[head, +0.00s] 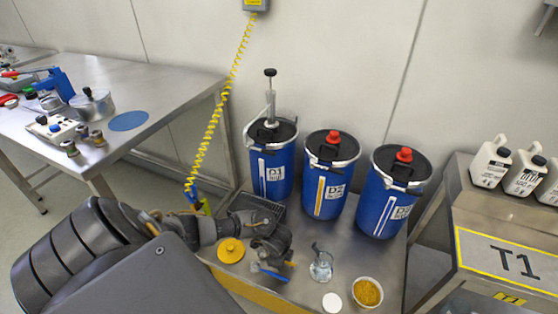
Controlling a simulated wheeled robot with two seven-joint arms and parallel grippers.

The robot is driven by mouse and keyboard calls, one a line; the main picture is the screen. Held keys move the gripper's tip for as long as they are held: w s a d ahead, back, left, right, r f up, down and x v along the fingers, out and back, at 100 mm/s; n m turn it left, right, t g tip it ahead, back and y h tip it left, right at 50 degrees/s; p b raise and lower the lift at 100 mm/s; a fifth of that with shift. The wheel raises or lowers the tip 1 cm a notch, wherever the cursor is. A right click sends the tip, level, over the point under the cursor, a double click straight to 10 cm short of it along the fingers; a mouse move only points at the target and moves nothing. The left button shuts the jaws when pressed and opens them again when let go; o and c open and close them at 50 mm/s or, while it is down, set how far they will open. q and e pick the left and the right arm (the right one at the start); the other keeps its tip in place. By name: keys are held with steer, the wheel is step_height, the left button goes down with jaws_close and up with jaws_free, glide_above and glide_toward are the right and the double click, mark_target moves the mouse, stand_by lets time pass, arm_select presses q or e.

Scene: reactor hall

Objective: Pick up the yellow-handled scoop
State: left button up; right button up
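My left arm reaches in from the left, and its gripper (274,262) is low over the steel bench, pointing down. Its fingers are small and partly hidden by the wrist, so I cannot tell whether they are open or shut. A blue piece and a small orange-yellow bit show at the gripper; I cannot tell whether they belong to the scoop. No yellow-handled scoop stands out clearly; the arm hides part of the bench. My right gripper is not in view.
Blue drums D1 (270,172), D2 (325,190) and a third (378,212) stand behind. A yellow lid (231,250), glass beaker (321,268), white disc (332,301) and bowl of yellow powder (367,292) are close by. A yellow coiled cord (214,125) hangs behind my arm.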

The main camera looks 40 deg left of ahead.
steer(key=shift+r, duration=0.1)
arm_select(q)
jaws_close()
stand_by(0.4)
